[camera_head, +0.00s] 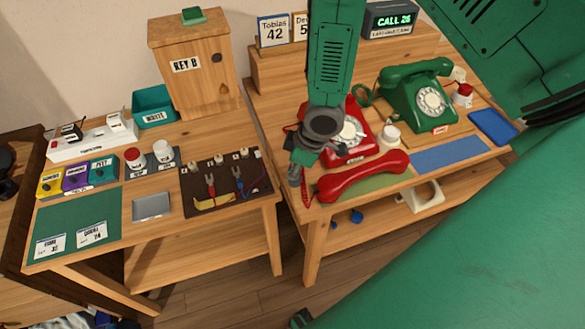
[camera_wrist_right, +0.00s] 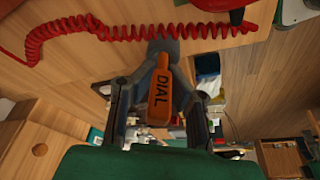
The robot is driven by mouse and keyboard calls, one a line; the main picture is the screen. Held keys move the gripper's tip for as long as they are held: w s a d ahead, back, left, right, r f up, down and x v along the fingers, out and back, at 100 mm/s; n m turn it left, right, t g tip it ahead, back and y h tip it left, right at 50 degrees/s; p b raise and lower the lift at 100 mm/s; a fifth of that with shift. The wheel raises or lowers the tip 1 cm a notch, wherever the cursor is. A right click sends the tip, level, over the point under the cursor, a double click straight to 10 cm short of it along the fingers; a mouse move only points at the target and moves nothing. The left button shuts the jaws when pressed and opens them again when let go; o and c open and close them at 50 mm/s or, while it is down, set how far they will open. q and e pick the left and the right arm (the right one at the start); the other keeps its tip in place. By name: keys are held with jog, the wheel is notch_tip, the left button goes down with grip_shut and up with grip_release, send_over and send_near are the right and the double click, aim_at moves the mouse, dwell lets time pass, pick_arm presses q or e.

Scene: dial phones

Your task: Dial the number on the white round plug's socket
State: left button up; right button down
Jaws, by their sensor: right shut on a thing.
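My right gripper (camera_head: 296,172) is at the left side of the red dial phone (camera_head: 363,142), near the table's front-left corner. In the right wrist view it is shut on an orange tool (camera_wrist_right: 161,92) lettered DIAL. The red phone's white dial (camera_head: 350,131) faces up. Its red handset (camera_head: 364,177) lies off the phone in front of it. A white power strip (camera_head: 93,142) on the left table holds a white plug (camera_head: 115,120) and a dark plug (camera_head: 71,131); plug shapes and any socket numbers are too small to tell. My left gripper is out of view.
A green dial phone (camera_head: 418,97) stands at the right. A dark board (camera_head: 205,201) with white round knobs and red and blue leads lies on the left table. The red coiled cord (camera_wrist_right: 100,30) crosses the right wrist view. A CALL 26 display (camera_head: 391,20) stands behind.

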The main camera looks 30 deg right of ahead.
jog(key=shift+f, duration=0.2)
jog(key=c, duration=1.6)
grip_release()
jog(key=shift+o, duration=0.2)
jog(key=shift+d+r, duration=0.1)
jog(key=shift+r, duration=0.5)
jog(key=v, duration=1)
jog(key=shift+s+r, duration=0.2)
jog(key=shift+r, duration=0.15)
jog(key=shift+d, duration=0.1)
